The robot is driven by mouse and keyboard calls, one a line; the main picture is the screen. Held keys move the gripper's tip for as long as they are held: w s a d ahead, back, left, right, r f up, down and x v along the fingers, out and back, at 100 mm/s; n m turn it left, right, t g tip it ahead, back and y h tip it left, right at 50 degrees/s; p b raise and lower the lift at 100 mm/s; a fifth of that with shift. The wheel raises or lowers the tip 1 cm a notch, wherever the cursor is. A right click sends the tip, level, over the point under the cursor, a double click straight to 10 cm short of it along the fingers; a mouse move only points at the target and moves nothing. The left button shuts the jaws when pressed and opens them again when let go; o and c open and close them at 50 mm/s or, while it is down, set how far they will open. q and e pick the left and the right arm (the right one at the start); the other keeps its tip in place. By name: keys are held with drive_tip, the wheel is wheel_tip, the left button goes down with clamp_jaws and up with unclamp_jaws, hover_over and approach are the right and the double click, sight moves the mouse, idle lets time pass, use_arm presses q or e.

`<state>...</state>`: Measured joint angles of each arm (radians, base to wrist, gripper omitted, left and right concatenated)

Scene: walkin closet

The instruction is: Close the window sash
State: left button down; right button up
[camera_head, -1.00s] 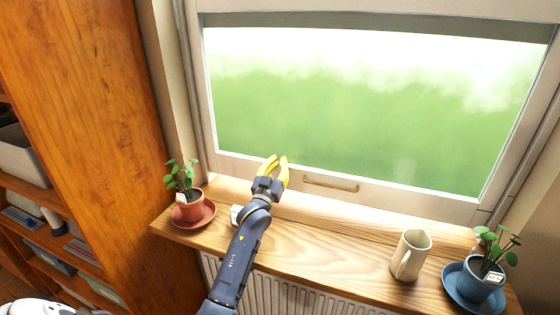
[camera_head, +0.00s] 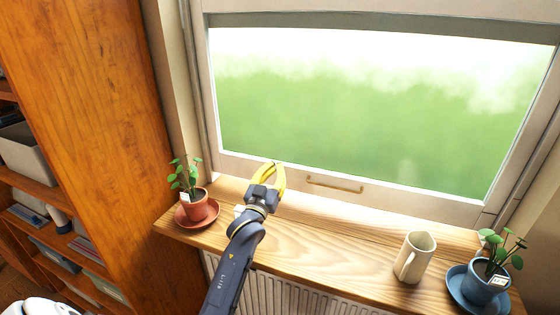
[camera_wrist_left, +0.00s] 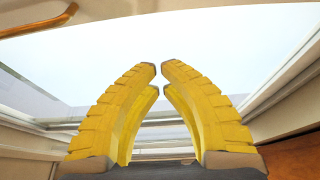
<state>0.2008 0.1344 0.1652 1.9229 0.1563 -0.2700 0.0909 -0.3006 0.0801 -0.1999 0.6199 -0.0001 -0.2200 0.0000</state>
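The window sash (camera_head: 405,199) is a pale frame around a large pane with blurred green outside. A bar handle (camera_head: 335,184) sits on its bottom rail. Any gap under that rail is hard to make out in the head view. My left gripper (camera_head: 275,165) has yellow fingers and is in front of the bottom rail, left of the handle. Its fingertips (camera_wrist_left: 159,68) nearly meet in the wrist view, with nothing between them. The handle also shows at the upper left of the wrist view (camera_wrist_left: 45,21). Contact with the sash cannot be told. My right gripper is not in view.
A wooden sill (camera_head: 320,238) runs below the window. On it stand a terracotta potted plant (camera_head: 195,207) at left, a cream mug (camera_head: 414,258), and a blue potted plant (camera_head: 482,286) at right. A wooden shelf unit (camera_head: 95,110) stands left.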

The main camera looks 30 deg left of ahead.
use_arm(q)
drive_tip(key=s+d+r+t, duration=0.1)
drive_tip(key=d+r, duration=0.1)
drive_tip(key=r, duration=1.6)
drive_tip(key=s+d+r+t, duration=0.1)
drive_tip(key=d+r+t, duration=0.15)
drive_tip(key=r, duration=1.55)
drive_tip(key=s+d+r+t, duration=0.1)
drive_tip(key=d+r, duration=0.1)
drive_tip(key=r, duration=1.6)
wheel_tip(320, 180, down, 6)
drive_tip(key=w+r+g, duration=0.1)
drive_tip(key=w+g, duration=0.2)
drive_tip(key=g, duration=0.2)
drive_tip(key=x, duration=0.9)
drive_tip(key=shift+a, duration=0.25)
drive_tip(key=shift+w+t, duration=0.1)
drive_tip(key=shift+t, duration=0.15)
